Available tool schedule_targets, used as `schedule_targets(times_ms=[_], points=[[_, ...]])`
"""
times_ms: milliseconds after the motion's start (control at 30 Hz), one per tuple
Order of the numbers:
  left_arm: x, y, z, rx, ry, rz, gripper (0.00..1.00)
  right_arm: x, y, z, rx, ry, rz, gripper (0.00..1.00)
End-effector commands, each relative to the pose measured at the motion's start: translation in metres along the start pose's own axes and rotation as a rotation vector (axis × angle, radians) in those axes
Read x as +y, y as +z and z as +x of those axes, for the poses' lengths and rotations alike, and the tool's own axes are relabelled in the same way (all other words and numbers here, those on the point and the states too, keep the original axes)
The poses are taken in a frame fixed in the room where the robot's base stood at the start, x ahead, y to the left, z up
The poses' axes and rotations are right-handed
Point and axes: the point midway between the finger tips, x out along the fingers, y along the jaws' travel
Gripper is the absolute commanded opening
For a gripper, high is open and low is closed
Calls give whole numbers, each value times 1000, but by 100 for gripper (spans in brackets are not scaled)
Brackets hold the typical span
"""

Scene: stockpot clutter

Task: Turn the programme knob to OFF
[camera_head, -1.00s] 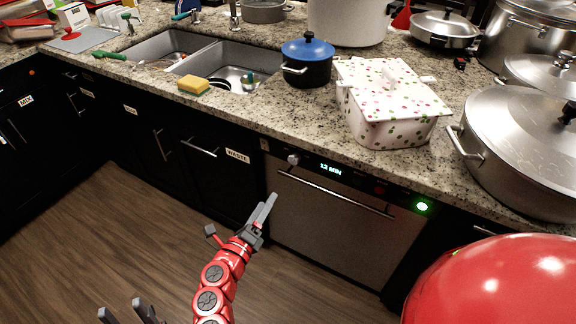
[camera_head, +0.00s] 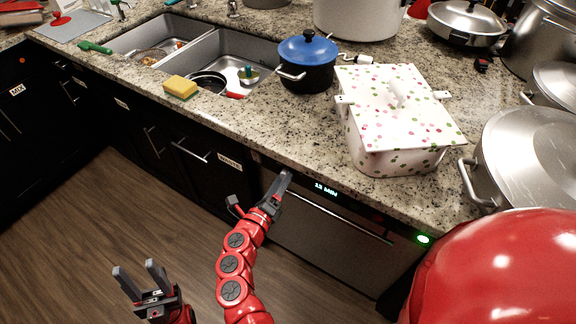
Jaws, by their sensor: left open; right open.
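The dishwasher (camera_head: 325,229) is built in under the counter, with a dark control strip along its top. The strip's display (camera_head: 326,190) reads "12 MIN", and a green light (camera_head: 423,239) glows at its right end. The programme knob is not clearly visible; my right gripper's fingers cover the left end of the strip where it sits. My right gripper (camera_head: 284,184) is open, with its tips at that end; whether they touch the knob, I cannot tell. My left gripper (camera_head: 138,275) is open and empty, low over the floor at the lower left.
The granite counter edge (camera_head: 300,156) overhangs the strip. On the counter stand a spotted lidded box (camera_head: 390,110), a blue-lidded pot (camera_head: 307,60) and large metal pots. A yellow sponge (camera_head: 180,87) lies by the sink. The floor (camera_head: 70,230) at left is clear.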

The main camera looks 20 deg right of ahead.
Motion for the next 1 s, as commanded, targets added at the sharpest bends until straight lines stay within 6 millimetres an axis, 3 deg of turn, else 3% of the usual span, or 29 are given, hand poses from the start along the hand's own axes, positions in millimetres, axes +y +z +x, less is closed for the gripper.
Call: schedule_targets(times_ms=[267,700,1000], points=[[0,0,0,0,0,0,50,0,0,0,0,0,0,76],[0,0,0,-1,0,0,50,0,0,0,0,0,0,0],[0,0,2,0,0,0,50,0,0,0,1,4,-23,0]])
